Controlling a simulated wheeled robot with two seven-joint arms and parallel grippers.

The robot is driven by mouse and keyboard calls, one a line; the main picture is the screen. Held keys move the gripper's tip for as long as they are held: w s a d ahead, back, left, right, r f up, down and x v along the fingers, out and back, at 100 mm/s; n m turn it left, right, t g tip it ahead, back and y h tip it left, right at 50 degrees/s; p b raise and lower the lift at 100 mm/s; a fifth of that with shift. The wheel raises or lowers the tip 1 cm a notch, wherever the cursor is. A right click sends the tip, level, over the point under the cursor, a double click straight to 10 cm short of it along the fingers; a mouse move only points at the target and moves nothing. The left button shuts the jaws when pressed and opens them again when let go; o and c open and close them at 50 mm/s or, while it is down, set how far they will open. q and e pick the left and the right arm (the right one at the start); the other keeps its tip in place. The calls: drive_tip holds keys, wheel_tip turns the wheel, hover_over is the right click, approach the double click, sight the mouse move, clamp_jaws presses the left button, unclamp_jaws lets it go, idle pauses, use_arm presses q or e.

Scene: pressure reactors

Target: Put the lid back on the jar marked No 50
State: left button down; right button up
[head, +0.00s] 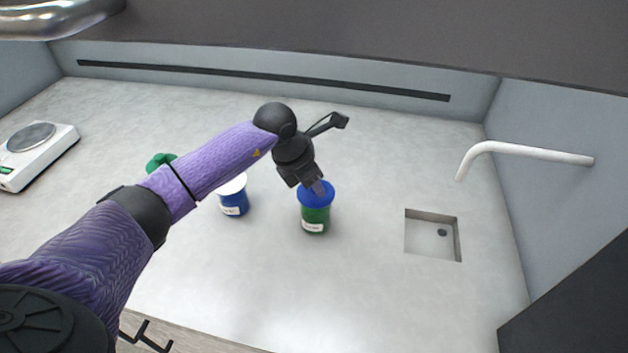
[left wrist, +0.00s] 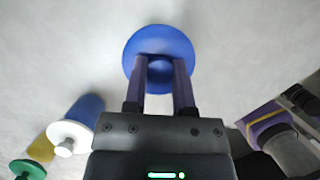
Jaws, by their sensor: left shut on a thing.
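A green jar (head: 315,215) with a white label stands on the grey counter. The label is too small to read. A round blue lid (head: 328,196) is at the jar's mouth, roughly level and lined up with it. I cannot tell whether it rests fully on the rim. My left gripper (head: 319,188) comes down from above and is shut on the lid's knob. In the left wrist view the blue lid (left wrist: 160,40) has its knob between the two fingers, and it hides the jar below. My right gripper is not in view.
A blue jar with a white lid (head: 233,185) stands to the left; behind my arm a green lid (head: 160,162) shows, on a yellow jar (left wrist: 41,148). A scale (head: 35,150) is far left. A sink (head: 432,235) and white tap (head: 520,150) are right. The front counter is clear.

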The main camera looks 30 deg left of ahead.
use_arm(q)
unclamp_jaws()
idle(0.4)
drive_tip(key=shift+r, duration=0.1)
wheel_tip(320, 180, up, 7)
drive_tip(key=p, duration=0.5)
drive_tip(key=shift+c, duration=0.3)
clamp_jaws()
idle(0.8)
